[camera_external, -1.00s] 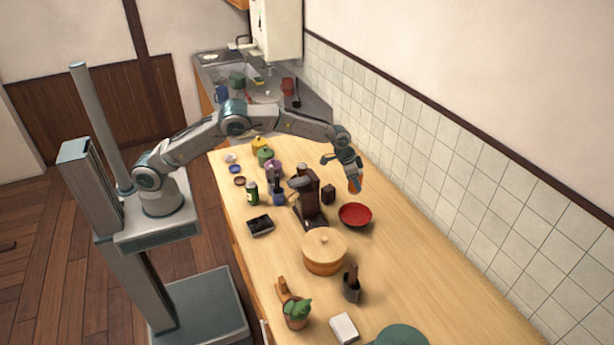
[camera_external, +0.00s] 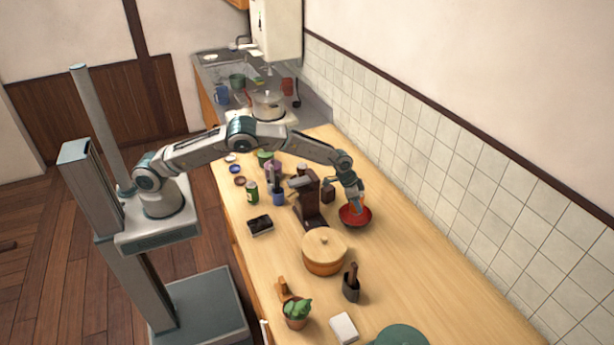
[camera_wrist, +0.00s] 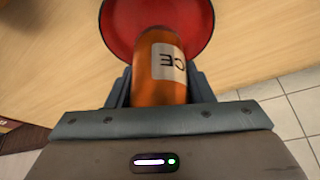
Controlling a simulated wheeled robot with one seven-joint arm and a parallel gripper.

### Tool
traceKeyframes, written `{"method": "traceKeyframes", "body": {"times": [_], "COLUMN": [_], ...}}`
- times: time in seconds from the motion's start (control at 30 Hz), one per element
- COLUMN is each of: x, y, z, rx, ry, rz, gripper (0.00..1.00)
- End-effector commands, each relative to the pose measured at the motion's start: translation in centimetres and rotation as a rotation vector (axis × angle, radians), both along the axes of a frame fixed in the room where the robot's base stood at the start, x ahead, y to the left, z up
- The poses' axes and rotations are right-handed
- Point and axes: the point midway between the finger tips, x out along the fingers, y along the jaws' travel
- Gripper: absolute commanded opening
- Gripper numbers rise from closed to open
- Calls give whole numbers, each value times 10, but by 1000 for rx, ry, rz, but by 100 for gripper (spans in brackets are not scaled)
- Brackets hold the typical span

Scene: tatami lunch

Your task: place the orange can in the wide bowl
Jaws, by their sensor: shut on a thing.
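The wide bowl (camera_external: 346,218) is red and sits on the wooden counter by the tiled wall. It also shows in the wrist view (camera_wrist: 118,22), beyond the can. The orange can (camera_wrist: 158,88) has a white label with dark letters and is between my fingers in the wrist view. My gripper (camera_external: 356,204) is shut on the can and points down over the bowl. The can's far end overlaps the bowl in the wrist view. I cannot tell whether it touches the bowl's floor. In the external view my gripper mostly hides the can.
A dark brown coffee machine (camera_external: 307,205) stands left of the bowl. A lidded orange pot (camera_external: 324,262) stands in front of it. A small dark box (camera_external: 328,192) is close behind my gripper's left side.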

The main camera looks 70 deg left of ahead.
Motion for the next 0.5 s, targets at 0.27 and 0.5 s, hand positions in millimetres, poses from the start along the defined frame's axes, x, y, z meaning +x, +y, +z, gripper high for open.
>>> {"method": "traceKeyframes", "body": {"times": [0.27,0.5], "x": [0,0], "y": [0,0], "z": [-25,-29], "rx": [0,0], "ry": [0,-1], "rz": [0,0], "gripper": [25,25]}}
